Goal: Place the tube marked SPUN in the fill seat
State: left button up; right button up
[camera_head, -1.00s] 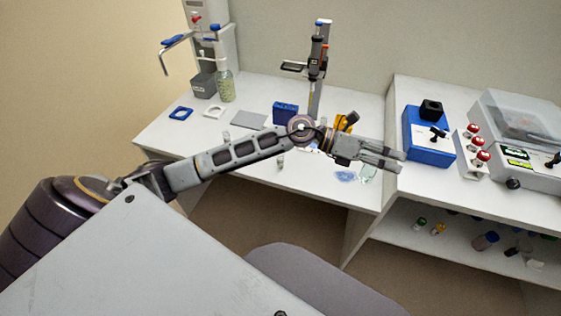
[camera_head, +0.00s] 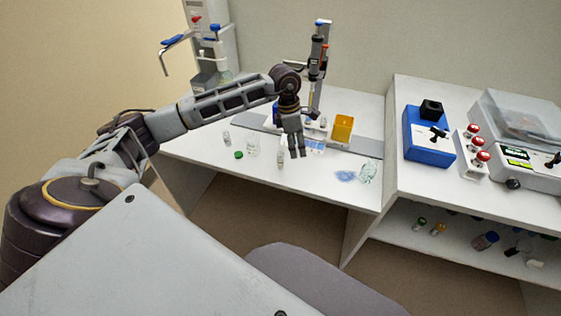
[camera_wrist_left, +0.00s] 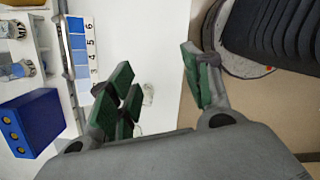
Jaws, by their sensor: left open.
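My left gripper (camera_head: 292,152) points down over the front part of the white bench, open and empty. In the left wrist view its green-padded fingers (camera_wrist_left: 156,70) stand apart. A small clear tube (camera_head: 281,158) stands by the fingers near the bench's front edge. A small clear object (camera_wrist_left: 147,93) shows between the fingers in the left wrist view. Another small tube (camera_head: 227,138) stands further left. No SPUN mark is legible, so I cannot tell which tube bears it. I cannot pick out the fill seat with certainty. My right gripper is out of view.
A numbered blue-and-white strip (camera_wrist_left: 80,48) and a blue block (camera_wrist_left: 30,122) lie beside the gripper. A yellow box (camera_head: 343,127), a tall stand (camera_head: 318,60), a green cap (camera_head: 239,155) and crumpled blue film (camera_head: 345,175) are on the bench. A chair (camera_head: 310,280) stands in front.

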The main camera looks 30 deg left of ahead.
aim_at(280, 160)
pick_arm(q)
jog(key=a+r+y, duration=0.1)
jog(key=a+y, duration=0.1)
jog(key=a, duration=0.5)
jog(key=shift+r, duration=0.2)
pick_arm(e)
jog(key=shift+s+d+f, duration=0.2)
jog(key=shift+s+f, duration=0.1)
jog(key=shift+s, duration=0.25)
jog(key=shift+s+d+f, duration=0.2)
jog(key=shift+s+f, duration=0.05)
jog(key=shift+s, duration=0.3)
pick_arm(q)
jog(key=shift+f, duration=0.15)
notch_tip(280, 160, down, 8)
jog(key=shift+f, duration=0.2)
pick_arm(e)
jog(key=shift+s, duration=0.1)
pick_arm(q)
jog(key=shift+f, duration=0.1)
jog(key=f, duration=0.4)
jog(key=shift+w+d, duration=0.15)
jog(key=shift+w, duration=0.1)
jog(key=shift+f, duration=0.45)
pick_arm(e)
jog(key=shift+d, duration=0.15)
